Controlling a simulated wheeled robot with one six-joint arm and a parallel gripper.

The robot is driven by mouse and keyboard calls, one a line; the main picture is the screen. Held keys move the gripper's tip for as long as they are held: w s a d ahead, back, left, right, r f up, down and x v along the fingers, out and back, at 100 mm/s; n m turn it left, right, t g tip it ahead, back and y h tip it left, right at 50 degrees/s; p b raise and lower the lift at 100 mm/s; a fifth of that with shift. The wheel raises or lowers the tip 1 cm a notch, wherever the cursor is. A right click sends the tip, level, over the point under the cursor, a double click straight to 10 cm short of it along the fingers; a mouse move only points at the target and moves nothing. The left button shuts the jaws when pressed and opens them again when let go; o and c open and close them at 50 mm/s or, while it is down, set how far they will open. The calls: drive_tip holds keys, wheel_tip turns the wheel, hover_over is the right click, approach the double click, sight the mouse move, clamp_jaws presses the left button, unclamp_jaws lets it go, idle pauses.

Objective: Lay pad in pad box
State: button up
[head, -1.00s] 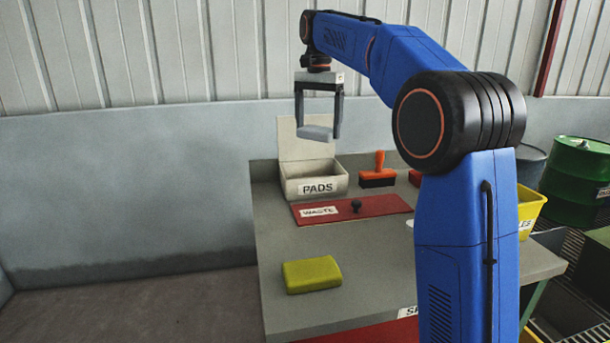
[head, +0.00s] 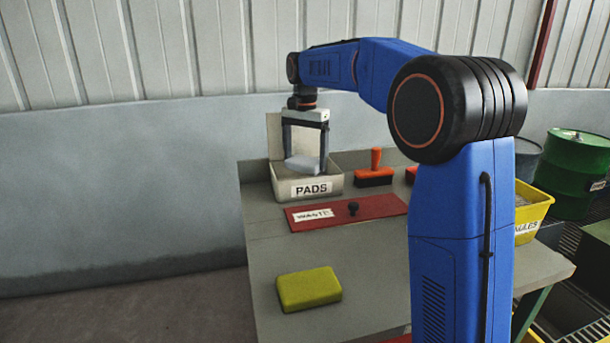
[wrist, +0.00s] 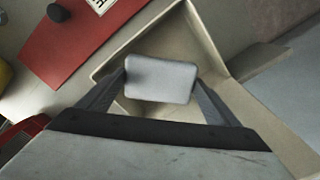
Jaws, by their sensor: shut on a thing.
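The pad (head: 303,165) is a pale grey block with rounded corners. My gripper (head: 304,164) is shut on it, one finger at each end, and it also shows in the wrist view (wrist: 161,82). The pad box (head: 308,187) is a beige open box labelled PADS at the back left of the bench, its lid (head: 274,136) standing up. In the wrist view the pad is over the open box (wrist: 205,43). In the head view its lower edge is near the box's front rim. Whether it touches the box floor I cannot tell.
A red WASTE panel (head: 345,211) with a black knob lies in front of the box. An orange-handled brush (head: 375,168) stands right of it. A yellow-green sponge (head: 309,289) lies on the bench (head: 262,255) nearer me. A yellow bin (head: 533,210) is at the right.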

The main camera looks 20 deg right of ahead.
sight(305, 160)
drive_tip(key=shift+f, duration=2.9)
drive_tip(key=o, duration=0.9)
drive_tip(key=shift+f, duration=0.1)
wheel_tip(305, 160, up, 12)
drive_tip(key=shift+f, duration=0.1)
drive_tip(key=shift+r, duration=0.25)
drive_tip(key=shift+s, duration=0.15)
